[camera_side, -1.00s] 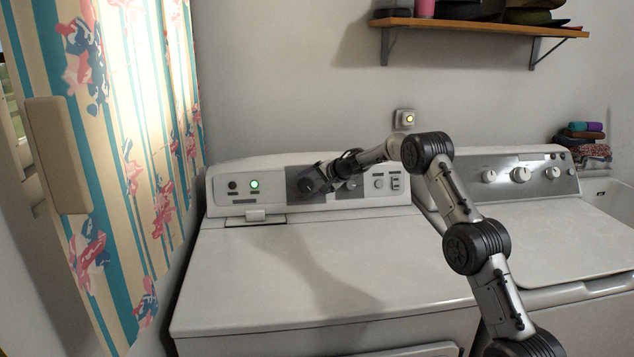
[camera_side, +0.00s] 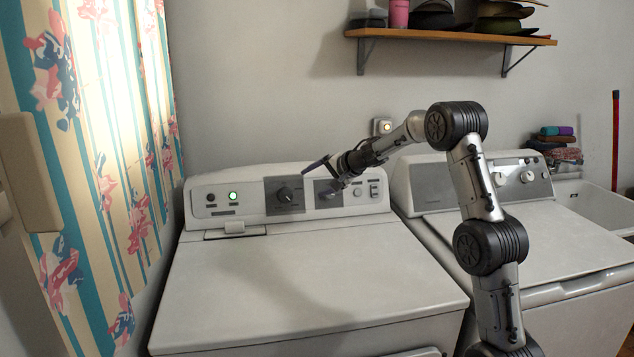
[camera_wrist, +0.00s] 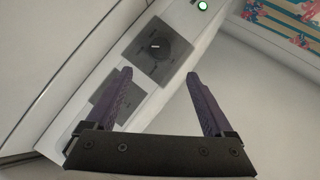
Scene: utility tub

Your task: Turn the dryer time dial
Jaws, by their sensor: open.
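The dryer (camera_side: 300,280) has a white control panel along its back edge. The time dial (camera_side: 284,195) is a dark round knob on a grey square plate, left of my gripper in the side view. In the wrist view the dial (camera_wrist: 155,47) lies beyond the fingertips, its pale pointer mark visible. My gripper (camera_side: 322,176) is open and empty, in front of the panel to the right of the dial. In the wrist view the purple fingers of my gripper (camera_wrist: 158,72) are spread wide, apart from the dial. A second grey plate (camera_wrist: 118,100) is partly hidden behind the left finger.
A green light (camera_side: 233,196) glows on the panel left of the dial. A washer (camera_side: 520,240) stands to the right. A striped floral curtain (camera_side: 110,150) hangs at the left, and a wooden shelf (camera_side: 450,36) is above. The dryer's top is clear.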

